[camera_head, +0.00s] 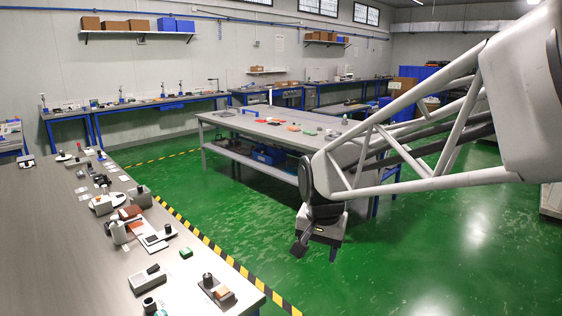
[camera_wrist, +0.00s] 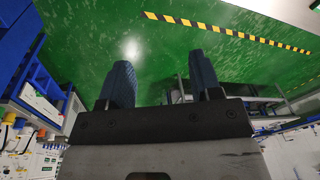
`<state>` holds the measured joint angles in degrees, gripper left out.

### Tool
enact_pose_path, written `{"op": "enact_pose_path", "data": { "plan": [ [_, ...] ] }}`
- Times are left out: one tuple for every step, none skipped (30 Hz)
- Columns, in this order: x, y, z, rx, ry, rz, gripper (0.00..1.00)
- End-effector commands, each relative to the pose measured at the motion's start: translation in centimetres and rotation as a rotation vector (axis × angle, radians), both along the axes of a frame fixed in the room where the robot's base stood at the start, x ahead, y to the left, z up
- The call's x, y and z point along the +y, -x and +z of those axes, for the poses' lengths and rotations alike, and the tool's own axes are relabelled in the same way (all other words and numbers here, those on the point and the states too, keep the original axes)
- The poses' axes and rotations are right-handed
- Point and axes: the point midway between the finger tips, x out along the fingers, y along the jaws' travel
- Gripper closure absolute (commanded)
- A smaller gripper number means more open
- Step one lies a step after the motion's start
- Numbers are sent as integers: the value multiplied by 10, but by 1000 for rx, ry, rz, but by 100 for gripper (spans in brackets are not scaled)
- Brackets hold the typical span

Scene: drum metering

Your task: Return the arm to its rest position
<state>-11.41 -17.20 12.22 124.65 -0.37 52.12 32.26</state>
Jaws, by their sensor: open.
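My gripper (camera_head: 317,250) hangs at the end of my arm, over the green floor in the head view. It is between the left workbench and the middle table, touching neither. In the wrist view its two blue ribbed fingers (camera_wrist: 160,84) stand apart with nothing between them. My arm comes in from the right side of the head view, with its lattice link slanting down to the wrist.
A long workbench (camera_head: 60,260) with several small instruments fills the left front. A grey table (camera_head: 225,122) with small parts stands behind my gripper. Black-yellow tape (camera_head: 215,248) marks the green floor (camera_head: 400,270). Open floor lies at the right front.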

Motion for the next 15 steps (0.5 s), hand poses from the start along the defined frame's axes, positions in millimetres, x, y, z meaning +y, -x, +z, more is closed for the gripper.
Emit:
{"op": "enact_pose_path", "data": {
  "plan": [
    [-10,13,3,-8,3,15,42],
    [-15,20,5,-12,5,26,42],
    [-21,29,7,-16,8,42,42],
    [-26,36,8,-19,11,54,42],
    [-30,43,8,-23,14,65,42],
    [-36,53,9,-26,17,80,42],
    [-41,60,10,-31,21,91,42],
    [-45,67,10,-34,24,104,42],
    [-50,77,11,-39,27,118,42],
    [-54,84,11,-42,30,129,42],
    [-58,91,11,-44,34,142,42],
    [-63,101,11,-49,38,157,42],
    [-66,108,11,-53,42,168,42],
    [-70,115,10,-57,45,180,42],
    [-74,125,9,-61,49,196,42]
  ]
}}
